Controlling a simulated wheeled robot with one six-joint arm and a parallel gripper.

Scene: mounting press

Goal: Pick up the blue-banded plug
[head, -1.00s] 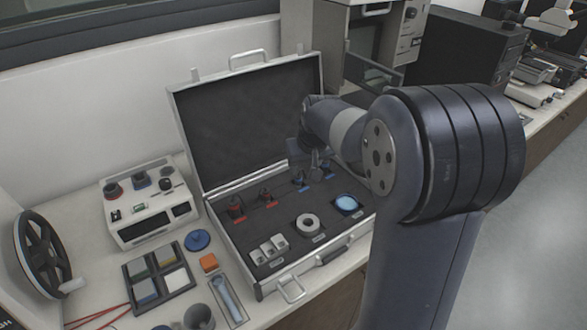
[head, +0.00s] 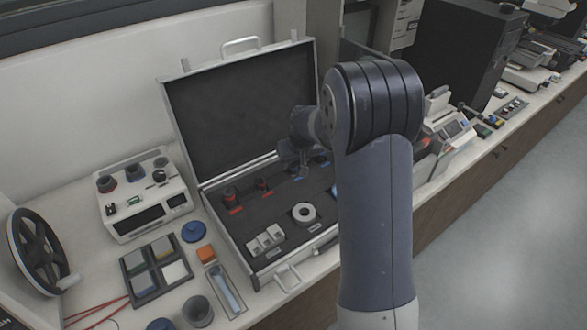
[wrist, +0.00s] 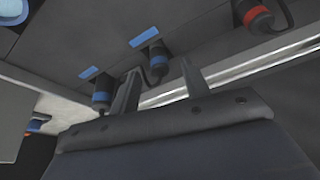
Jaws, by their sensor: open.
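Two dark plugs with blue bands show in the wrist view. One blue-banded plug (wrist: 157,60) appears between my open fingertips, beside a blue label (wrist: 145,37). The other blue-banded plug (wrist: 101,97) is just left of my left finger, near a second blue label (wrist: 90,72). My gripper (wrist: 161,68) is open and empty; I cannot tell its exact height over the plugs. In the head view my gripper (head: 298,168) is over the back right of the open case (head: 240,235), and it and my arm largely hide the blue plugs there.
A red-banded plug (wrist: 259,17) is at upper right in the wrist view. Red plugs (head: 230,197), a white ring (head: 303,212) and white blocks (head: 265,240) sit in the case. The raised lid (head: 240,115) stands behind my gripper. A control box (head: 145,200) is left.

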